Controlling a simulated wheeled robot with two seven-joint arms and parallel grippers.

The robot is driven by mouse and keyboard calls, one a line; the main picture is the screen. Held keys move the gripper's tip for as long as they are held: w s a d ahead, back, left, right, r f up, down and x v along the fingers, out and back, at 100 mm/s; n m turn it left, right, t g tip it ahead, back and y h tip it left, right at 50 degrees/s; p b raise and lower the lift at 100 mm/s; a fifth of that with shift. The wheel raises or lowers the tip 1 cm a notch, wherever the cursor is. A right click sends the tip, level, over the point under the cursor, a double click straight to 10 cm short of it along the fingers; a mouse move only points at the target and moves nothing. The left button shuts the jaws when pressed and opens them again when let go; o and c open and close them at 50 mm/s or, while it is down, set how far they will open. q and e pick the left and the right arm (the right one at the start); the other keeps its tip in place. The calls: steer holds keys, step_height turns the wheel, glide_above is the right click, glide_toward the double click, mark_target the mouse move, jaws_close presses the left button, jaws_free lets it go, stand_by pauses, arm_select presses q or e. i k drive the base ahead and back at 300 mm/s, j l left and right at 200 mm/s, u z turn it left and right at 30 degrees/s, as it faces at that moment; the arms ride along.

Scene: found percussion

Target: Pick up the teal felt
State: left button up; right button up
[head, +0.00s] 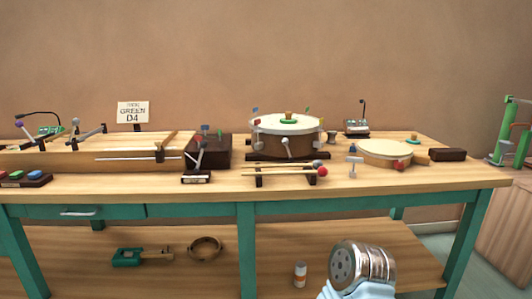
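A small dark holder (40,182) lies at the far left front of the bench, partly cut off by the picture edge. Neither of my gripper fingers shows. A silver and pale blue arm part of mine stands at the bottom, right of centre, far from the pads.
The wooden bench (400,185) has teal legs. A drum (285,140) stands mid-bench, with a tambourine-like hoop drum (385,153) to its right. A mallet rack (285,173) lies in front. A sign (133,112) reads "GREEN D4".

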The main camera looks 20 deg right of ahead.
mark_target(413, 141)
steer(key=z, duration=1.6)
steer(key=i+l, duration=0.1)
steer(key=l, duration=0.2)
steer(key=i+l+u, duration=0.15)
steer(key=l, duration=0.2)
steer(key=i+l, duration=0.1)
steer(key=l, duration=0.2)
